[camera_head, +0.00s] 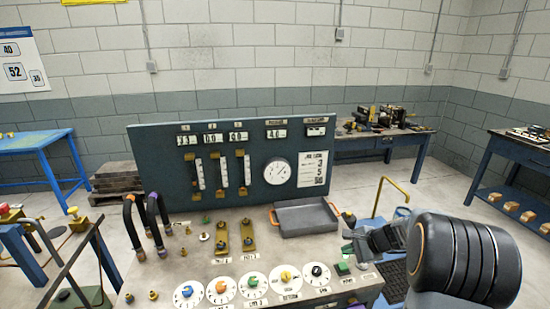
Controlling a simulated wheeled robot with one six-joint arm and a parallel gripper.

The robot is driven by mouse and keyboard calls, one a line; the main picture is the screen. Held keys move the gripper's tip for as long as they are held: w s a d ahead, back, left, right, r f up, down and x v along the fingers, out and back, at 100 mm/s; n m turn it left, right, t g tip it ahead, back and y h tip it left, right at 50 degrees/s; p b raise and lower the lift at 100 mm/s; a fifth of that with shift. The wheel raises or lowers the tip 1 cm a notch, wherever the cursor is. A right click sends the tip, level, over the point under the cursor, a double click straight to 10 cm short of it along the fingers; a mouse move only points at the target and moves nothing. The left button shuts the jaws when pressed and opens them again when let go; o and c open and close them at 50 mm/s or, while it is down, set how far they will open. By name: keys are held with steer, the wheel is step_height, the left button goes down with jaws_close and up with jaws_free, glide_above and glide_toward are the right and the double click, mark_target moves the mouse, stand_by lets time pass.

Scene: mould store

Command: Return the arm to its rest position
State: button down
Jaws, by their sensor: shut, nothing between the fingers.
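My arm comes in at the lower right as a large dark ribbed joint with a thin orange ring. My gripper (364,243) is the small dark grey part left of that joint, over the right end of the bench (205,267). Its fingers point left and are shut, with nothing seen between them. It is close to a green button (342,268) and right of the grey tray (306,217). Part of the gripper and the bench's right corner are hidden by my own arm.
A dark panel (240,200) with a round gauge (277,171) stands behind the bench. Several coloured knobs and looped hoses (131,222) are on the bench top. A yellow rail (393,181) stands just beyond my gripper.

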steer(key=s+a+r+n+h, duration=0.3)
steer(key=s+a+r+n, duration=0.1)
steer(key=s+n, duration=0.4)
steer(key=s+a+r+n+g+h, duration=0.1)
steer(key=s+a+r+n+h, duration=0.2)
steer(key=s+a+r+n, duration=0.2)
steer(key=shift+s+a+n+h, duration=0.3)
steer(key=shift+s+a+n, duration=1)
steer(key=shift+s, duration=2.3)
